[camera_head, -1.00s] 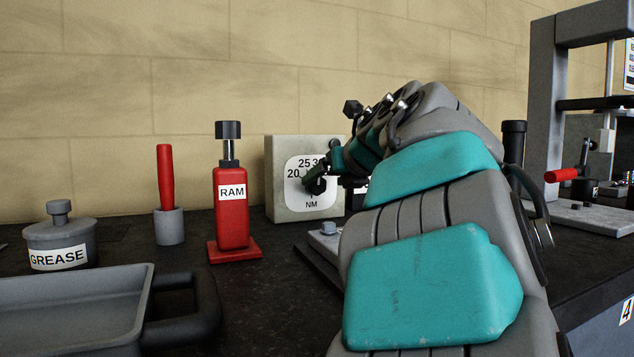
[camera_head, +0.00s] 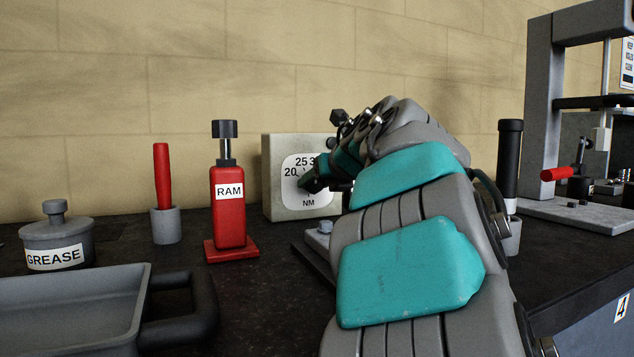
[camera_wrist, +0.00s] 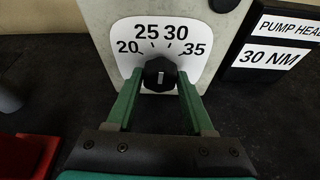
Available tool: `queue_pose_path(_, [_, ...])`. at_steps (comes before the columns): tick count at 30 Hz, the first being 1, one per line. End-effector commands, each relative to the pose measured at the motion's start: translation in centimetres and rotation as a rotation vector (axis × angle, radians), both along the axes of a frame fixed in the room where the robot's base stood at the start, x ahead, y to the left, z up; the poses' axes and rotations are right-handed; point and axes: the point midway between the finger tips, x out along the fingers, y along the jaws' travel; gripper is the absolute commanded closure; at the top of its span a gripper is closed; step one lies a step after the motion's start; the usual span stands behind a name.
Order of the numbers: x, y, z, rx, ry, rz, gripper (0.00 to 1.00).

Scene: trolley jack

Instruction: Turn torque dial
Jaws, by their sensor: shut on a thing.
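The torque dial has a black knob (camera_wrist: 160,74) on a white scale plate (camera_wrist: 187,52) with the numbers 20, 25, 30 and 35. A white pointer mark shows on the knob's lower face in the wrist view. The dial's grey box (camera_head: 281,210) stands on the bench against the wall, its scale partly hidden by my arm in the head view. My gripper (camera_wrist: 160,80) has green fingers shut on the knob, one on each side. A dark block with a sign (camera_wrist: 270,55) reading "PUMP HEAD" and "30 NM" is right of the dial.
A red ram (camera_head: 230,208) stands left of the dial. A red-handled tool in a grey cup (camera_head: 167,226), a grease pot (camera_head: 57,240) and a grey tray (camera_head: 75,285) are farther left. A grey press frame (camera_head: 540,115) stands at right.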

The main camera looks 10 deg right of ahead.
Motion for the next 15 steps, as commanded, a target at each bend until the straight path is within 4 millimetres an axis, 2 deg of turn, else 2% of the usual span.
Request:
queue_pose_path(1, [0.0,0.0,0.0,0.0,0.0,0.0,0.63])
queue_pose_path(11, [-0.01,0.0,0.0,0.0,0.0,0.0,1.0])
queue_pose_path(15, [0.0,-0.08,0.14,0.021,0.005,-0.001,1.0])
